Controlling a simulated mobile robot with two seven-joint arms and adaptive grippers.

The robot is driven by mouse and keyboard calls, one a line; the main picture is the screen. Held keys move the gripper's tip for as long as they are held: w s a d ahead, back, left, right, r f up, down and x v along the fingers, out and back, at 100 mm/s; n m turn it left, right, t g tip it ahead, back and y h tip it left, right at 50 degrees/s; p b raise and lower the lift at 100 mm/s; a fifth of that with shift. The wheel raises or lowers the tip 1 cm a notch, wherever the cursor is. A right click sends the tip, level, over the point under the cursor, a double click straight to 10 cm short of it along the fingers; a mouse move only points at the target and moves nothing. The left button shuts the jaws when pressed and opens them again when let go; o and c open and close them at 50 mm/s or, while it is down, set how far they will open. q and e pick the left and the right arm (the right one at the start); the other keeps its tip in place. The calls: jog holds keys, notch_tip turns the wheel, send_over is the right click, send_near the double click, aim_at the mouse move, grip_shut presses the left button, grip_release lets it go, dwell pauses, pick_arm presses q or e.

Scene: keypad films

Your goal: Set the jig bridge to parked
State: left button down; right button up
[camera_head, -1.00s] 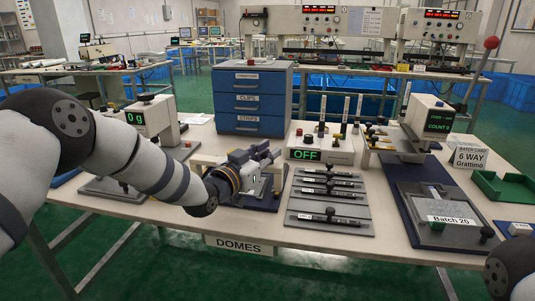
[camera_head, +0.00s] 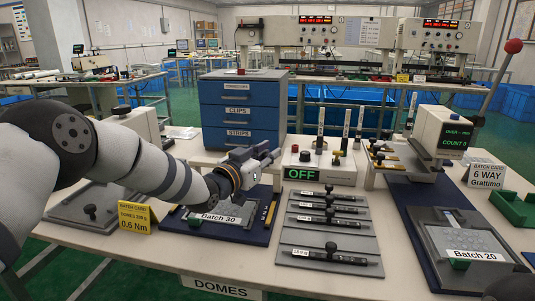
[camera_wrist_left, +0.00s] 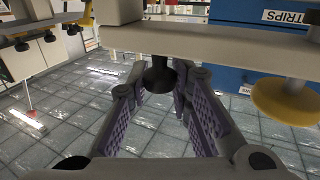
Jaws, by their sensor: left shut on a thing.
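My left gripper (camera_head: 268,157) is in front of the blue drawers, above the back of the jig marked Batch 30 (camera_head: 222,219). In the left wrist view its purple-padded fingers (camera_wrist_left: 165,92) are closed around a dark knob (camera_wrist_left: 159,76). The knob hangs below a beige crossbar (camera_wrist_left: 215,42), which looks like the jig bridge. In the head view my arm and gripper hide most of this bridge, so I cannot tell its exact position.
A control box reading OFF (camera_head: 300,173) stands right of the gripper. A grey rack (camera_head: 327,237) holds several black-handled tools. A yellow batch card (camera_head: 135,218) stands at the left.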

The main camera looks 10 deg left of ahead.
pick_arm(q)
jog(key=shift+a, duration=0.1)
jog(key=c, duration=1.5)
grip_release()
jog(key=shift+o, duration=0.2)
jog(key=v, duration=1.2)
